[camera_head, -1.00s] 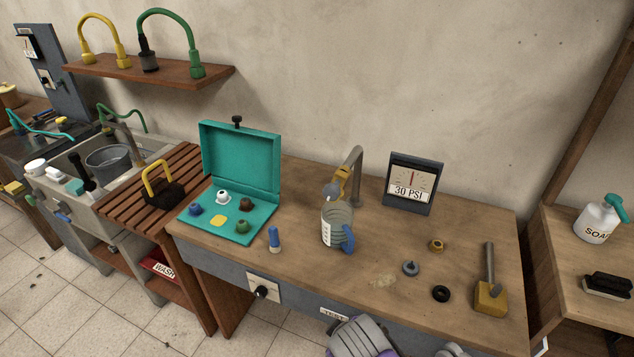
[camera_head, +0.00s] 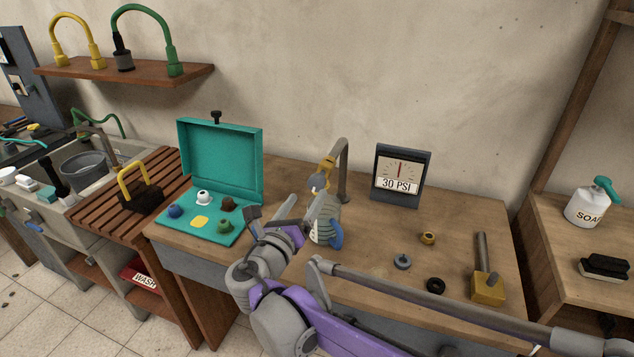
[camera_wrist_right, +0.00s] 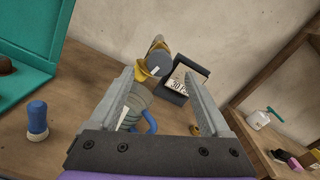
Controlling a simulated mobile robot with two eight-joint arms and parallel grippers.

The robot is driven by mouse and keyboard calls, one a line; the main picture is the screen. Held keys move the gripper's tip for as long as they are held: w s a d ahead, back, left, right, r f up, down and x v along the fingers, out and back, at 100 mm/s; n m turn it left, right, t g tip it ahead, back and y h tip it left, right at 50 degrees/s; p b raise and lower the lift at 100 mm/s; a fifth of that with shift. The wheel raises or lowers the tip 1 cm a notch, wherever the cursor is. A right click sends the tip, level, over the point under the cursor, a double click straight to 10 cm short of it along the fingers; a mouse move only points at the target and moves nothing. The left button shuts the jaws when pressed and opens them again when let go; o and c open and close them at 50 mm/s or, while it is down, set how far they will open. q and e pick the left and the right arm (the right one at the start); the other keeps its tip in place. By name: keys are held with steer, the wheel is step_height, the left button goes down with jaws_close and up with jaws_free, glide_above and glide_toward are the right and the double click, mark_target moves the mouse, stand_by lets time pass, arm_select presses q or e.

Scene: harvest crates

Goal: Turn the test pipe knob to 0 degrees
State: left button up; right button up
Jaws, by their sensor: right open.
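My right gripper (camera_head: 303,206) is open and empty above the bench, in front of the clear jug (camera_head: 329,222) with the blue handle. In the right wrist view its two fingers (camera_wrist_right: 165,80) stand wide apart, with the jug (camera_wrist_right: 138,98) and the pipe's spout (camera_wrist_right: 158,62) showing between them. The test pipe (camera_head: 344,170) curves up from the bench over the jug. The black knob on the bench front is hidden now behind my right arm. The gauge (camera_head: 401,172) behind reads 30 PSI. My left gripper is not in view.
An open teal case (camera_head: 222,160) with coloured caps stands left of my gripper.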

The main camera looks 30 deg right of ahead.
mark_target(315, 185)
steer(key=x, duration=0.8)
steer(key=shift+c, duration=0.2)
jaws_close()
